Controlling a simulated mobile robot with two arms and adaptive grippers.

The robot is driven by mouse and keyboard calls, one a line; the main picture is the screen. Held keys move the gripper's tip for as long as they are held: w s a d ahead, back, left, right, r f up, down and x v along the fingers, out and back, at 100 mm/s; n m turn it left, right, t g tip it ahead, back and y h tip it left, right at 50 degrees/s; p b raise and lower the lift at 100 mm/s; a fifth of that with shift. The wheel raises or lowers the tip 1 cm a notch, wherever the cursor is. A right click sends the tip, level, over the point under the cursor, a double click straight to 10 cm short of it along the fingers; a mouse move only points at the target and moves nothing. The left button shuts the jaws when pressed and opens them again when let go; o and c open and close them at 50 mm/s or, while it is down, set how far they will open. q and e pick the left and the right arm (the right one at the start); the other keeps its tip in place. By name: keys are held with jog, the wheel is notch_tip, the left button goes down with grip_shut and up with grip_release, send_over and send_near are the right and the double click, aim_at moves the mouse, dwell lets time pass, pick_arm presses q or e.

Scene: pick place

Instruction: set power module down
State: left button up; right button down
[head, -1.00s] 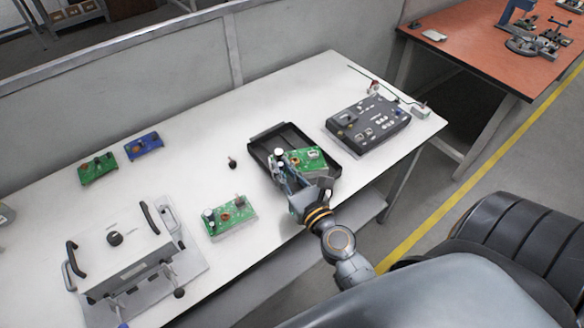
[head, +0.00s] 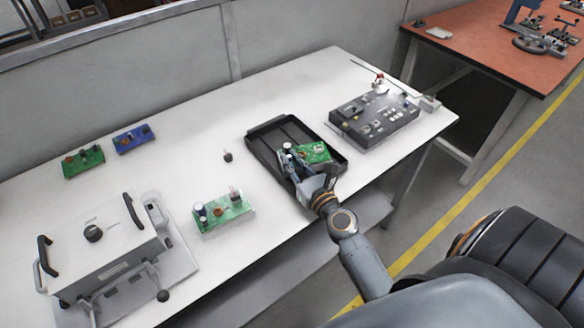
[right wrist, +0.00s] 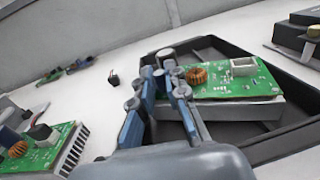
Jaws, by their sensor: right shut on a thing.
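The power module (head: 316,152) is a green circuit board on a grey metal base, with a copper coil and a white connector. My right gripper (head: 287,161) is shut on its left end. The module is within the outline of the black tray (head: 262,136), low over its floor; I cannot tell if it touches. In the right wrist view the module (right wrist: 228,82) looks about level, with the gripper's blue-grey fingers (right wrist: 168,88) at its left end and the tray (right wrist: 285,147) around and beneath it. My left gripper is not in view.
A similar green module (head: 223,212) stands left of the tray. A dark control box (head: 374,116) is to the right. A metal fixture box (head: 100,240), small green (head: 83,163) and blue (head: 131,139) boards are at left. A small dark part (head: 228,157) lies near the tray.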

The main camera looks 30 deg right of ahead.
jog(key=shift+f, duration=0.1)
jog(key=c, duration=1.4)
grip_release()
jog(key=shift+o, duration=0.2)
jog(key=shift+s, duration=0.1)
jog(key=s+b, duration=0.1)
jog(key=s, duration=0.2)
jog(key=s+b, duration=0.1)
jog(key=s, duration=0.3)
jog(key=s+b, duration=0.2)
jog(key=s, duration=0.1)
jog(key=shift+s+a+f, duration=0.1)
jog(key=shift+s+a, duration=0.1)
jog(key=shift+a, duration=0.1)
jog(key=shift+s+r, duration=0.2)
jog(key=shift+s, duration=0.55)
